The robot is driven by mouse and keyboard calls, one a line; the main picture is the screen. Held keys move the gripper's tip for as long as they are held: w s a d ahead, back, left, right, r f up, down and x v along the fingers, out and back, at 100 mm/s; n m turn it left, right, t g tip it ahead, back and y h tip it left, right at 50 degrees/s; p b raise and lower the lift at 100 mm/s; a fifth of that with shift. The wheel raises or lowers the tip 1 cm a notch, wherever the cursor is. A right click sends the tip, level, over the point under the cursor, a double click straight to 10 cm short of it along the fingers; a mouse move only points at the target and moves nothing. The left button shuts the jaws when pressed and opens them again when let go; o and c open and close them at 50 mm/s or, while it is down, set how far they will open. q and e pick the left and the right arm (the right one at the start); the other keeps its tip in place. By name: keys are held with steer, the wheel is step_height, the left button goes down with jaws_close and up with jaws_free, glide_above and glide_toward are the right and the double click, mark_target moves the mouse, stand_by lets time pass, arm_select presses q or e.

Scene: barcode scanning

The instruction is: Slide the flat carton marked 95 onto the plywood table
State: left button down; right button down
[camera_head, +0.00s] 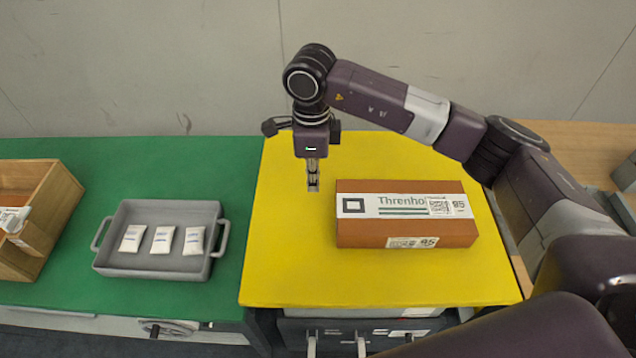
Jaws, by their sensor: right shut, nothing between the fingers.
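The flat carton (405,220) is orange-brown with a white "Threnho" label, a printed code and the number 95. It lies flat on the yellow tabletop (290,270), right of its middle. My right gripper (313,186) points down just left of the carton's left end, with its fingers together and empty. A gap shows between the fingers and the carton in the picture. A wood-coloured surface (577,143), which looks like the plywood table, lies at the right beyond the yellow top. My right arm hides much of it. My left gripper is out of view.
A green tabletop (190,170) adjoins the yellow one on the left. It bears a grey two-handled tray (160,270) with 3 small white packets and a wooden box (68,200). Grey items (625,172) stand at the far right. The yellow top's left front is clear.

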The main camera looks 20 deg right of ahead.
step_height(320, 180, down, 7)
steer(key=shift+s+f+p, duration=0.1)
steer(key=shift+p, duration=0.9)
steer(key=d, duration=0.1)
steer(key=d+p, duration=0.1)
steer(key=p, duration=0.1)
steer(key=shift+s+d+f, duration=0.35)
steer(key=shift+d, duration=0.05)
steer(key=shift+s+d+f, duration=0.15)
steer(key=shift+d, duration=0.35)
